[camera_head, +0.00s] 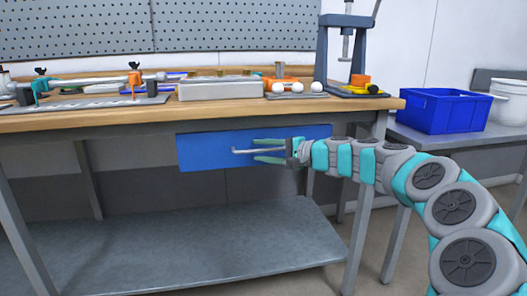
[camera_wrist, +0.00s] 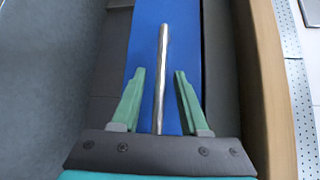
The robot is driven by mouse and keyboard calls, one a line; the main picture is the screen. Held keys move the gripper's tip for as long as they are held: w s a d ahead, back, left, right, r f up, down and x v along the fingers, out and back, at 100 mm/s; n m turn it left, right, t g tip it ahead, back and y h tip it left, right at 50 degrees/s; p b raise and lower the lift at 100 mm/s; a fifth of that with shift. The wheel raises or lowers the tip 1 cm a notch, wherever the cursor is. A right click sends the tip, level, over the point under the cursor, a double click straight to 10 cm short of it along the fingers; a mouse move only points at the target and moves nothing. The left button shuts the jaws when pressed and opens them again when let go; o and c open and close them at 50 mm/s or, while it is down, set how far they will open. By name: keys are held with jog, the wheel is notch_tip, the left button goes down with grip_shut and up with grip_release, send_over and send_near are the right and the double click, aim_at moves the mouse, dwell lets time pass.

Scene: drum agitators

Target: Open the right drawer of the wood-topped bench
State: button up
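The wood-topped bench (camera_head: 225,112) has a blue drawer (camera_head: 205,151) under its right half. The drawer front looks flush beneath the top, and it also fills the middle of the wrist view (camera_wrist: 148,48). A silver bar handle (camera_head: 243,151) runs across the drawer front. In the wrist view the handle (camera_wrist: 162,70) lies between the two green fingers. My gripper (camera_head: 268,150) reaches in from the right at the handle. In the wrist view my gripper (camera_wrist: 160,92) is open, with a gap on each side of the bar. The handle's near end is hidden behind the gripper body.
A lower metal shelf (camera_head: 210,250) spans the bench legs. On the top are a grey box (camera_head: 220,90), white balls (camera_head: 297,87), clamps and a dark press (camera_head: 340,50). A blue bin (camera_head: 443,111) stands on a side table at right.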

grip_shut()
dwell(1.2)
